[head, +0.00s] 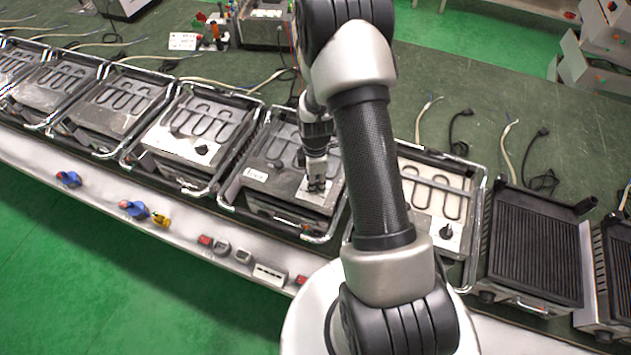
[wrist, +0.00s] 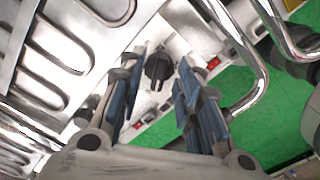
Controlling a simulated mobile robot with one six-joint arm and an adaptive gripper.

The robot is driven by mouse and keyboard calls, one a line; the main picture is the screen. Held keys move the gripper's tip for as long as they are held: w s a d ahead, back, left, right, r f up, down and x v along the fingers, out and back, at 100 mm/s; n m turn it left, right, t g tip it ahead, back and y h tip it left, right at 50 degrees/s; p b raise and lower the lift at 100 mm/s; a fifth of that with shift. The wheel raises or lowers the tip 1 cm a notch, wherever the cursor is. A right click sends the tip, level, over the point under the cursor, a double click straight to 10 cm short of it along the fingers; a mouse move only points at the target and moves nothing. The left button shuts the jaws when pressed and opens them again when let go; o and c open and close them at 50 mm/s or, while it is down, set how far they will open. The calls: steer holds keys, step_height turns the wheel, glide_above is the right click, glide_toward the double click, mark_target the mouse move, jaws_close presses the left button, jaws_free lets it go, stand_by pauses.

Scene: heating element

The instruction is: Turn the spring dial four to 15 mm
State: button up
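A black dial (wrist: 159,68) sits on a pale metal panel in the wrist view, between my two fingertips. My gripper (wrist: 162,62) is open, with blue-grey pads on either side of the dial and a visible gap to each side. Whether a pad touches it I cannot tell. Other dials show on the unit to the left (head: 203,149) and the unit to the right (head: 447,230). No dial numbers or millimetre scale are readable.
Chrome rails (head: 268,222) frame the units, and a curved rail (wrist: 262,70) runs right of my fingers in the wrist view. Several heating units stand in a row, with black ribbed grills (head: 535,243) on the right. Small switches (head: 268,275) line the bench's front ledge.

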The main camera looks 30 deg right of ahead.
steer(key=shift+f, duration=0.35)
steer(key=shift+c, duration=0.3)
jaws_close()
